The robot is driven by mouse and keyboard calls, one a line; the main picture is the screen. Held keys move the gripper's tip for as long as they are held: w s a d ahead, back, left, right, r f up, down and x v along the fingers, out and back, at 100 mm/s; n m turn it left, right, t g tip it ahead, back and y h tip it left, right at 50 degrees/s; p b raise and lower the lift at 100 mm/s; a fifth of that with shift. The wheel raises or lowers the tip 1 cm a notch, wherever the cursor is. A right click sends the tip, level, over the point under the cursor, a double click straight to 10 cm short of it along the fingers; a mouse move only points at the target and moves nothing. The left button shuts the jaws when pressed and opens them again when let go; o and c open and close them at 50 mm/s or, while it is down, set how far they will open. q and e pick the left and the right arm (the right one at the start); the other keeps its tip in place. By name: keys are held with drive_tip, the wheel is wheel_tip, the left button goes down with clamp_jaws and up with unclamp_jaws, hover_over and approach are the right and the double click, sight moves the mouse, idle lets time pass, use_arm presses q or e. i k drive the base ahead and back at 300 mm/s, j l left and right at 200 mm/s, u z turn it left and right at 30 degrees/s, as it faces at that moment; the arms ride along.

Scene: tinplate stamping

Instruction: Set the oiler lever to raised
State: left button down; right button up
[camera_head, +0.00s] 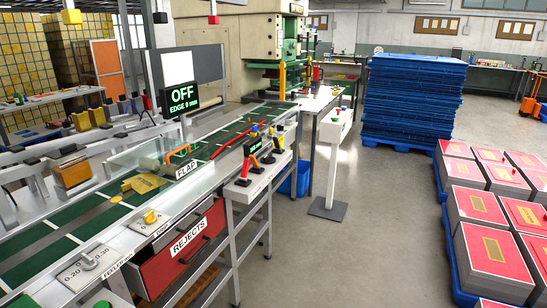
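A white lever box (262,171) runs along the near side of the conveyor. Several short levers stand on it: a red-handled one (243,170) at the near end, an orange-handled one (254,157), and darker ones beyond with coloured tips. They are small, and any label naming the oiler lever is too small to read, so I cannot tell which it is or how it is set. A small green-lit display (252,145) stands among them. Neither of my grippers is in view.
The green conveyor (229,134) leads to a press (262,45). A clear flap with an orange handle (178,152) sits over it. A REJECTS drawer (188,243) is below. A pedestal box (336,125), blue stack (413,100) and red-topped stacks (487,213) flank open floor.

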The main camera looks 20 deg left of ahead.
sight(244, 170)
drive_tip(key=i, duration=1.6)
drive_tip(key=i+z, duration=0.3)
drive_tip(key=i, duration=0.2)
drive_tip(key=i+j+z, duration=0.1)
drive_tip(key=i+z, duration=0.2)
drive_tip(key=i, duration=0.2)
drive_tip(key=i+j+z, duration=0.3)
drive_tip(key=i, duration=0.15)
drive_tip(key=i+l+z, duration=0.1)
drive_tip(key=i+z, duration=0.5)
drive_tip(key=z, duration=0.2)
drive_tip(key=u, duration=4.15)
